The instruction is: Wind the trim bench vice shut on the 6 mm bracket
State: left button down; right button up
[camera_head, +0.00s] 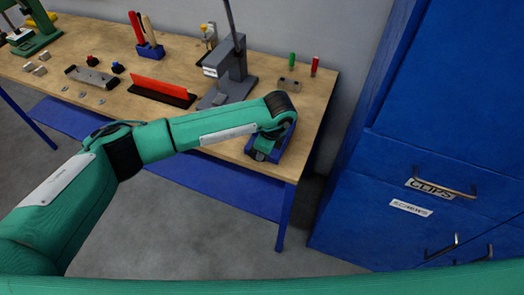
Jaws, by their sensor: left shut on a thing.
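The blue bench vice (287,140) is at the front right corner of the wooden bench, mostly hidden behind my left wrist. My left gripper (263,150) points down at the vice's front side, and my wrist covers much of it. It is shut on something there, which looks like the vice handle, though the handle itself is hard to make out. The vice jaws and any bracket between them are hidden. My right gripper is out of view.
The wooden bench (215,118) carries a grey upright press (232,65), a red strip on a black base (160,90), a blue tool holder (150,51) and a drilled metal block (288,84). Blue drawer cabinets (405,165) stand to the right. Grey floor lies in front.

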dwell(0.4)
pick_arm(q)
jog(key=c, duration=1.3)
grip_release()
jog(key=shift+b+v, duration=2.2)
jog(key=shift+v, duration=4.8)
jog(key=shift+d+f, duration=0.1)
